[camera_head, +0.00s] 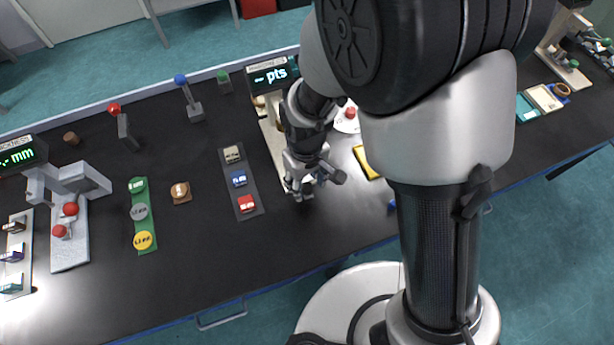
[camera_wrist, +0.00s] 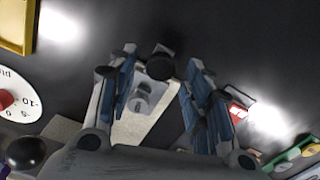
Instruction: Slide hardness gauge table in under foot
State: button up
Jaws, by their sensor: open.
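The hardness gauge, with a lit "pts" display (camera_head: 272,75), stands at the back beyond my gripper. Its pale base plate (camera_head: 271,150) runs toward the front and is partly hidden by my arm. My gripper (camera_head: 299,190) is over the front end of that plate. In the wrist view my gripper (camera_wrist: 160,100) is open, its two blue-grey fingers apart. A small grey piece (camera_wrist: 144,97), seemingly the gauge table, and a black knob (camera_wrist: 160,66) show between the fingers, above the pale plate (camera_wrist: 138,128). I cannot tell whether the fingers touch them. The foot is not discernible.
A white dial with a red centre (camera_head: 348,119) and a yellow-edged tray (camera_head: 365,162) lie right of the gauge. Left is a dark strip (camera_head: 241,190) with small blocks, then a green strip (camera_head: 142,215) with discs. A "mm" gauge (camera_head: 75,190) stands far left. Black bench surface in front is clear.

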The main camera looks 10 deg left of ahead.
jog(key=shift+f, duration=0.45)
grip_shut()
dwell(0.4)
